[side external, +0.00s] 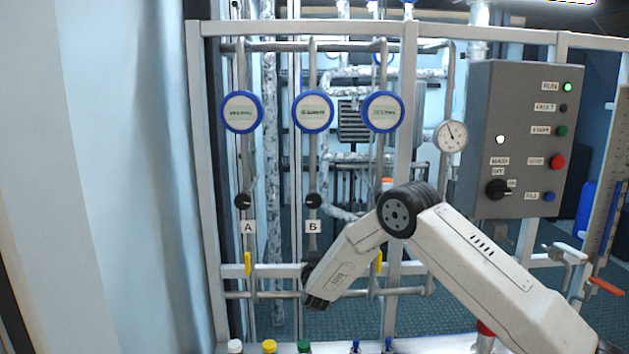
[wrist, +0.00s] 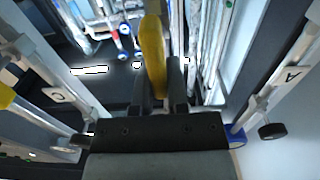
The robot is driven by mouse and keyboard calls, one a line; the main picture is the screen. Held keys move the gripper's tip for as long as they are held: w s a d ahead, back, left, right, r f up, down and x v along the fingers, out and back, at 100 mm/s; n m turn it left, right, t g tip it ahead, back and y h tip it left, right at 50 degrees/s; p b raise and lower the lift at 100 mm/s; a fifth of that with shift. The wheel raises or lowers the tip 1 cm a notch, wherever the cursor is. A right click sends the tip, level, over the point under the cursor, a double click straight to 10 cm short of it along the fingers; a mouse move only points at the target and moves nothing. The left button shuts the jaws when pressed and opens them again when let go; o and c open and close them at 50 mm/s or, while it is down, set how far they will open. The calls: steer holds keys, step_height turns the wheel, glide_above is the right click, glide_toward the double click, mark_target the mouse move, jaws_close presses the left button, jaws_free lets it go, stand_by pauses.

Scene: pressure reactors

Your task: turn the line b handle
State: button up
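The yellow line B handle (wrist: 153,55) stands between the two dark fingers of my gripper (wrist: 160,90) in the wrist view. The fingers flank it closely on both sides, with no clear gap visible. In the side view my gripper (side external: 313,285) is at the lower part of the line marked Б (side external: 312,227) and hides that handle. The Б line has a black knob (side external: 313,201) above the label.
Line A's yellow handle (side external: 248,263) hangs to the left. Another yellow handle (side external: 379,261) shows to the right, partly behind my arm. A grey control box (side external: 525,115) stands at the right. Small colored-cap bottles (side external: 270,346) line the bottom edge.

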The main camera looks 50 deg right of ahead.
steer(key=shift+m, duration=0.4)
jaws_close()
steer(key=shift+s+d+f+m, duration=0.25)
steer(key=shift+f+m, duration=0.1)
steer(key=shift+m, duration=2.5)
steer(key=shift+s+d+f+m, duration=0.2)
steer(key=shift+f+m, duration=0.1)
steer(key=shift+m, duration=2.6)
steer(key=shift+s+d+f+m, duration=0.25)
steer(key=shift+f+m, duration=0.1)
steer(key=shift+m, duration=2.5)
steer(key=o, duration=0.7)
jaws_free()
steer(key=shift+a, duration=0.1)
